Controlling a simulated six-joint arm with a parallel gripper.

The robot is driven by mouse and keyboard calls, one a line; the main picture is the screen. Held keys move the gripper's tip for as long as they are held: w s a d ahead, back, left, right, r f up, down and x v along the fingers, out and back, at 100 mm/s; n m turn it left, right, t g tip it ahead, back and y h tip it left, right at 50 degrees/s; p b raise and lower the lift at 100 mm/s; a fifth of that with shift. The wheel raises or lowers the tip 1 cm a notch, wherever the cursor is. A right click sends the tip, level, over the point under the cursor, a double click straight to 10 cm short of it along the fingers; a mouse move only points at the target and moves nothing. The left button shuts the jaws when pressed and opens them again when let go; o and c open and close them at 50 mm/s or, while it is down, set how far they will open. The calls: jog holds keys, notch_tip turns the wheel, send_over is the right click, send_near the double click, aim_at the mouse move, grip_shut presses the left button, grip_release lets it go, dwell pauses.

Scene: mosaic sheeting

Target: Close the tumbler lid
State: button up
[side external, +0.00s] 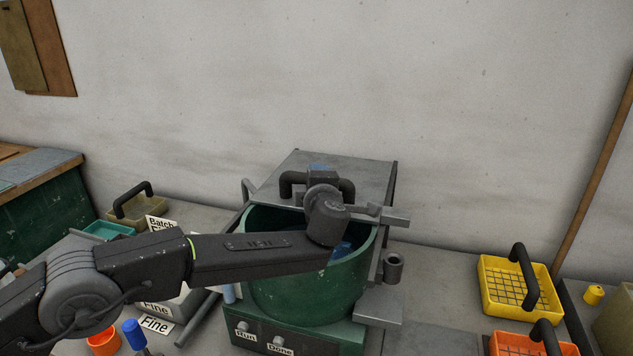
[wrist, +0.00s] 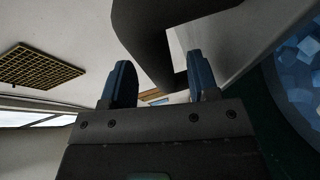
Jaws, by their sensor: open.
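The tumbler (side external: 310,290) is a green drum on a green base with "Run" and "Done" labels. Its grey lid (side external: 365,172) stands open, tilted back behind the drum mouth. A dark bar handle (side external: 346,187) is on the lid; it looms close above the fingers in the wrist view (wrist: 150,32). My gripper (wrist: 163,85) is open, its two blue-padded fingers apart and nothing clearly between them. In the side view my wrist hides most of the gripper, at the handle. I cannot tell whether the fingers touch the handle. Blue pieces (wrist: 302,75) lie in the drum.
A yellow basket (side external: 490,305) and an orange basket (side external: 505,345) stand at the right. A small grey cup (side external: 393,268) is beside the drum. An olive basket (side external: 125,212), teal tray (side external: 108,230) and labelled boxes are at the left. My arm crosses in front of the drum.

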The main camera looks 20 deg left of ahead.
jog(key=shift+x, duration=0.85)
grip_shut()
